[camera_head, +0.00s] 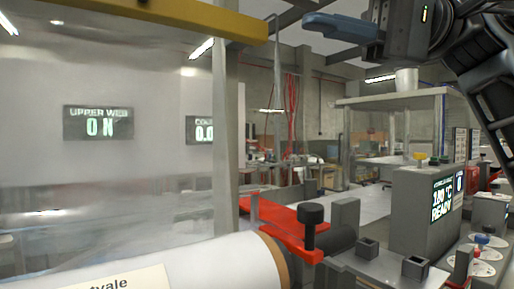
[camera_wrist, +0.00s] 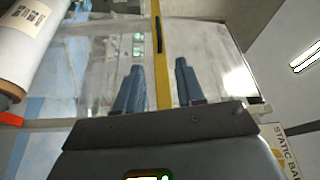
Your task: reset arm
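My gripper (camera_head: 312,21) is raised at the upper right of the head view, with its blue fingers pointing left. In the wrist view, the two blue fingers of my gripper (camera_wrist: 159,65) stand apart with nothing held between them. My dark arm comes down from the upper right of the head view. A yellow bar (camera_head: 150,18) crosses the upper left of the head view, left of the fingertips. The yellow bar (camera_wrist: 156,22) also shows in the wrist view, running behind the gap between the fingers. I see no contact between them.
A clear film sheet (camera_head: 100,170) hangs at left behind a grey post (camera_head: 225,130). A white film roll (camera_head: 200,268) lies below, by a red bracket (camera_head: 290,225). A grey control box (camera_head: 410,210) reading READY stands at right. The space under my gripper looks free.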

